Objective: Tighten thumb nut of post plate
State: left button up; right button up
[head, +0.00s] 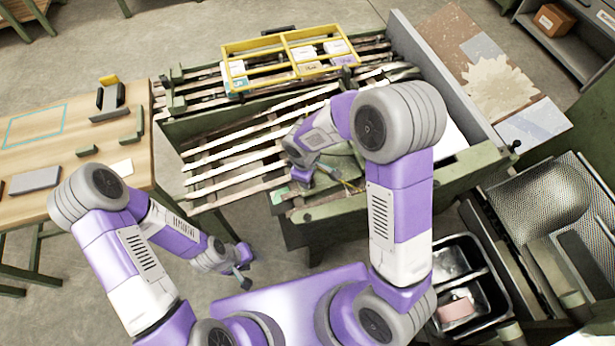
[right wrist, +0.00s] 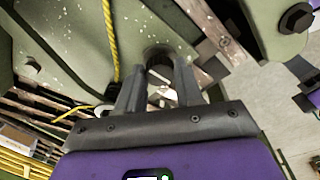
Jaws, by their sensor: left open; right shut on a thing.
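In the right wrist view a dark round piece, which looks like the thumb nut (right wrist: 160,58), sits at the edge of a speckled green plate (right wrist: 60,40). My left gripper (head: 243,281) is open and empty, low over the floor in front of the frame, apart from everything.
A yellow rack (head: 255,43) with small packs lies across the frame's back. A wooden table (head: 60,135) stands at left. Metal trays (head: 455,265) stand at right.

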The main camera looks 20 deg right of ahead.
jog(key=shift+m, duration=0.3)
jog(key=o, duration=1)
jog(key=shift+o, duration=0.2)
jog(key=shift+r, duration=0.1)
jog(key=r+p, duration=0.1)
jog(key=r, duration=0.4)
jog(key=r+p, duration=0.1)
jog(key=r, duration=0.1)
jog(key=shift+s+a+r+p, duration=0.2)
jog(key=shift+s+a+p, duration=0.1)
jog(key=shift+p, duration=0.05)
